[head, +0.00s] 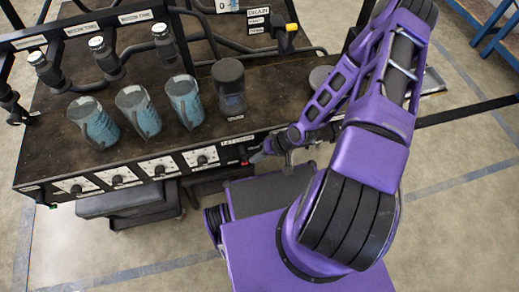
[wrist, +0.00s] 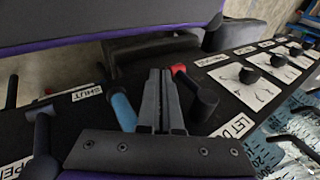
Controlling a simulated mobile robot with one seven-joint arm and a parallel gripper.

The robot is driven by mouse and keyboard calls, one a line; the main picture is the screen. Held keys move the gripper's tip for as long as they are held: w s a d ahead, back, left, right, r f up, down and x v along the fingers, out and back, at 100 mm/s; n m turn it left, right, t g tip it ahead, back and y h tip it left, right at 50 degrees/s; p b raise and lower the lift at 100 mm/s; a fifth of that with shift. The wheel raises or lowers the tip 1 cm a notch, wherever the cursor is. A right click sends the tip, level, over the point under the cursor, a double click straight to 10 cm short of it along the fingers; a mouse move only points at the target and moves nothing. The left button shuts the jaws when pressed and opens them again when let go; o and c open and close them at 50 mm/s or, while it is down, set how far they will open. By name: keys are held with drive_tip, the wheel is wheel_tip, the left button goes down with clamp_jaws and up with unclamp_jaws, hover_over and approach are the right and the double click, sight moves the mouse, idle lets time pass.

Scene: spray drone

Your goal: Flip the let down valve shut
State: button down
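The panel's front edge carries a "LET DOWN" label (head: 238,140), partly readable in the wrist view (wrist: 235,127). Next to it in the wrist view is a black lever (wrist: 202,101) with a red end (wrist: 178,69), right of my fingers. A blue-gripped handle (wrist: 123,112) lies just left of the fingers. I cannot tell for certain which is the let down valve. My gripper (wrist: 160,85) has its fingers together between these two, with nothing visible between them. Contact with either is unclear.
A "SHUT" label (wrist: 87,93) is left in the wrist view. Several dials (head: 203,157) line the panel front. Jugs (head: 184,100) and a dark canister (head: 230,85) stand on the bench (head: 55,140). Pipes and valves (head: 104,55) are behind.

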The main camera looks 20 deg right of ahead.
drive_tip(key=shift+a+f, duration=0.3)
drive_tip(key=shift+a, duration=0.15)
idle(0.3)
drive_tip(key=shift+d, duration=0.1)
